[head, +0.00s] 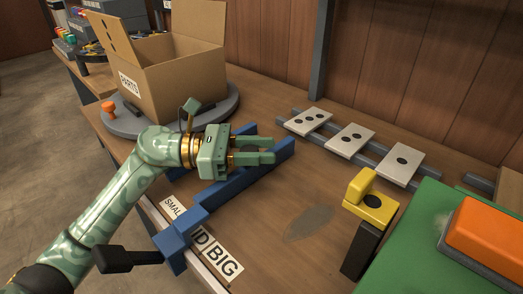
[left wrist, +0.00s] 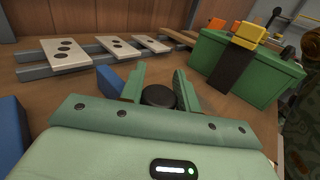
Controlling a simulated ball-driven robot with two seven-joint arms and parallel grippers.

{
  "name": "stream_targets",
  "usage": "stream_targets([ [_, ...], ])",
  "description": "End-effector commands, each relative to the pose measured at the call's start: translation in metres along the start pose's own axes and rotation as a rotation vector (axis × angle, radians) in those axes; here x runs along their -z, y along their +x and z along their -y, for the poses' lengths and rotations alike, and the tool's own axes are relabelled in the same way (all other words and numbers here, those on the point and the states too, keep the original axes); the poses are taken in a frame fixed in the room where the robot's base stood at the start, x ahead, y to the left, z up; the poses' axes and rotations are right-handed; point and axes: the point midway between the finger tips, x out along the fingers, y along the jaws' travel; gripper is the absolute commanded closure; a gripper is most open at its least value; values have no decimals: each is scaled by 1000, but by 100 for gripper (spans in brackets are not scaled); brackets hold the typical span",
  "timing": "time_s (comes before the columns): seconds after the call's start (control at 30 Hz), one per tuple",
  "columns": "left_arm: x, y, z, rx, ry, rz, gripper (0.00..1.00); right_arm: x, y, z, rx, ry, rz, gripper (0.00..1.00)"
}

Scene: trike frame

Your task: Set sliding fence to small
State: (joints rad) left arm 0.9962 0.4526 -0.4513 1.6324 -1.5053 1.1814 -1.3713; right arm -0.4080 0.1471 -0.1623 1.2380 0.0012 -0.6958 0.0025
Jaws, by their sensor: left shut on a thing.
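The blue sliding fence (head: 225,193) lies on the wooden table, its long bar running toward the back right. Its near end sits over a label strip, between the SMALL label (head: 171,206) and the BIG label (head: 226,268). It covers the start of the middle label, of which "ID" (head: 203,243) shows. A black handle (head: 118,260) sticks out left from that end. My left gripper (head: 272,150) is over the far part of the fence. In the left wrist view its fingers are shut on a round black knob (left wrist: 158,95); the head view hides this knob. My right gripper is out of view.
A cardboard PARTS box (head: 175,82) stands on a grey round base (head: 232,104) at the back left. White dotted plates (head: 350,138) lie on grey rails at the back. A yellow block on a black post (head: 370,207) and a green box (head: 425,240) stand right.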

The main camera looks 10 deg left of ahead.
Motion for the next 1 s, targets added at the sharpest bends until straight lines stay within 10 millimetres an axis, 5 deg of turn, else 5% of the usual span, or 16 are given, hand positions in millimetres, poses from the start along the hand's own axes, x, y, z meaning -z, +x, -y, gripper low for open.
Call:
stream_targets([
  [0.13, -1, -3, -4, -15, 7, -1, 100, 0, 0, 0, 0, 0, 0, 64],
  [0.17, -1, -3, -4, -15, 7, -1, 63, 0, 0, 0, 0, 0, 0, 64],
  [0.23, -2, -3, -4, -14, 7, -1, 47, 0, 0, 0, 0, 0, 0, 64],
  [0.73, -1, -7, -2, -9, 4, -1, 47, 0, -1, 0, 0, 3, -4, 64],
  [1.0, -2, -66, -2, -14, 4, -5, 47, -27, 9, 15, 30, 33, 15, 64],
])
